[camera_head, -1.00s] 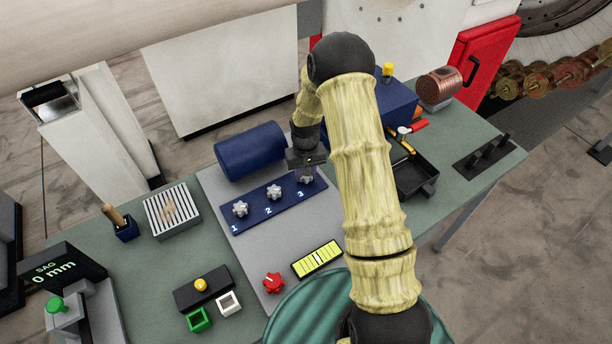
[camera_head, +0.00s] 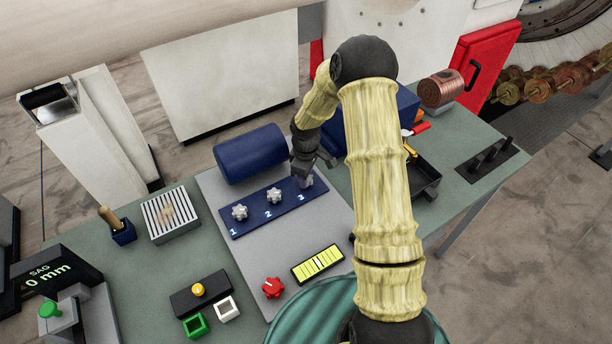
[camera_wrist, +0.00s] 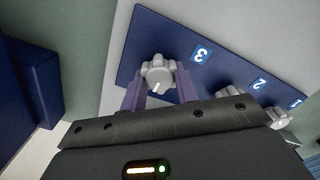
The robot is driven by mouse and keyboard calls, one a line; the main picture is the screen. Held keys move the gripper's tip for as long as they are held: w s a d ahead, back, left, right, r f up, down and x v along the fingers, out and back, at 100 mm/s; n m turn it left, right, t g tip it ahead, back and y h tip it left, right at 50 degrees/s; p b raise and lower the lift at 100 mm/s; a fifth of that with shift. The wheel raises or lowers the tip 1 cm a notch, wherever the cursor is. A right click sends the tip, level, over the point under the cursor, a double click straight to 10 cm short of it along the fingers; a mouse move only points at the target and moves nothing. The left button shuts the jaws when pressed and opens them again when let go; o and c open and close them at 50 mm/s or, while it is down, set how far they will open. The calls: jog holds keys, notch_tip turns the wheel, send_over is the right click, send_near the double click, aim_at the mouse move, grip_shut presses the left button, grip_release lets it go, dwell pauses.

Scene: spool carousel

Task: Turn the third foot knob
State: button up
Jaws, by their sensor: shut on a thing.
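The blue knob plate (camera_head: 252,216) carries three grey lobed knobs marked 1, 2 and 3. Knob 1 (camera_head: 239,212) and knob 2 (camera_head: 274,195) stand free. The third knob (camera_head: 307,181) is at the plate's right end, partly hidden by my gripper (camera_head: 304,172). In the wrist view the third knob (camera_wrist: 158,74) sits between the two purple fingers of my gripper (camera_wrist: 160,85), beside the "3" label. My gripper is shut on it. A white mark on the knob points down and slightly left in that view.
A blue cylinder (camera_head: 250,153) lies just behind the plate. A red knob (camera_head: 272,288) and a yellow level gauge (camera_head: 318,264) are in front. A black tray (camera_head: 427,185) is to the right, partly behind my arm. The grey board between plate and gauge is clear.

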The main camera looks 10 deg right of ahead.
jog(key=n+p, duration=0.1)
jog(key=n, duration=0.5)
jog(key=shift+r, duration=0.15)
jog(key=n+p, duration=0.2)
jog(key=n, duration=0.4)
dwell(0.4)
jog(key=o, duration=1)
notch_tip(320, 180, up, 17)
jog(key=b, duration=0.3)
jog(key=shift+r, duration=0.15)
